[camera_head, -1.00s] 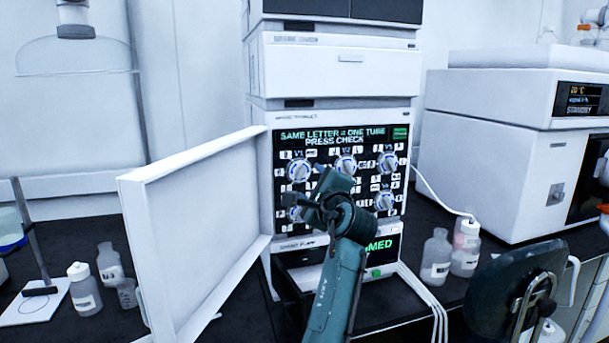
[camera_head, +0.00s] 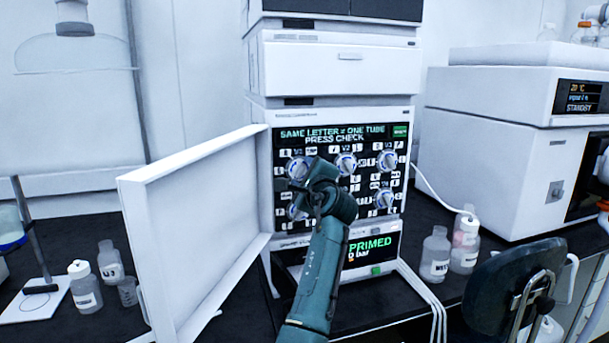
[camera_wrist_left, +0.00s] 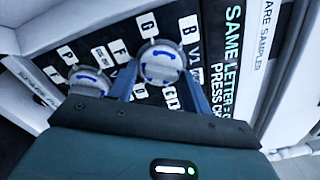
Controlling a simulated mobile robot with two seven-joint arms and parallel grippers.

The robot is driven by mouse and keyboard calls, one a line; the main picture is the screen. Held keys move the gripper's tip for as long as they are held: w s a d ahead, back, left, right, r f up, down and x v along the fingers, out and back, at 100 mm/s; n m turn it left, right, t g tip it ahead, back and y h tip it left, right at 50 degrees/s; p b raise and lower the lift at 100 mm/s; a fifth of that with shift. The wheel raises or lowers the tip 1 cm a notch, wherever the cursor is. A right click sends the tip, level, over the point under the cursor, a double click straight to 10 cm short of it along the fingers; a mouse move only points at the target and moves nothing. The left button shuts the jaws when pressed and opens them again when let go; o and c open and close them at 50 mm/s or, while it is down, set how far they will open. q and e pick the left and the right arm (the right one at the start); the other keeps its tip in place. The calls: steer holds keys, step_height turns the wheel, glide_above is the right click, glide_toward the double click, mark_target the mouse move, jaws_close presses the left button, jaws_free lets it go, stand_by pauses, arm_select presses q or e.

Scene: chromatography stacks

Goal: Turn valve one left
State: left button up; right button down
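Valve one (camera_head: 298,167), a silver knob with blue marks, is at the upper left of the black valve panel (camera_head: 367,211). In the left wrist view this knob (camera_wrist_left: 160,62), beside the label V1, sits between my two finger tips. My left gripper (camera_head: 311,176) is in front of the panel at this knob and partly covers its right side. In the wrist view the fingers (camera_wrist_left: 160,82) stand apart, one on each side of the knob, with slight gaps showing. Another knob (camera_wrist_left: 88,80) is close to the left finger. My right gripper is not in view.
An open white door (camera_head: 200,225) stands out left of the panel. Other valve knobs (camera_head: 346,163) are close to the right and below. Bottles (camera_head: 436,255) and white tubes stand right of the stack. A dark chair (camera_head: 515,285) is at the front right.

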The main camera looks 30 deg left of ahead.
arm_select(q)
steer(key=shift+c, duration=0.9)
steer(key=n+b, duration=0.3)
steer(key=n, duration=0.7)
steer(key=shift+n, duration=0.4)
steer(key=shift+r+n+b, duration=0.1)
steer(key=shift+n+b, duration=0.2)
steer(key=shift+n, duration=0.2)
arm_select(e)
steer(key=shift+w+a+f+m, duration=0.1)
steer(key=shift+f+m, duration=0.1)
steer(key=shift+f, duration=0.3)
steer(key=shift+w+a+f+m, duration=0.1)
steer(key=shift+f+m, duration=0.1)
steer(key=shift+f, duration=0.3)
arm_select(q)
steer(key=o, duration=0.7)
steer(key=shift+r, duration=0.1)
steer(key=shift+c, duration=0.2)
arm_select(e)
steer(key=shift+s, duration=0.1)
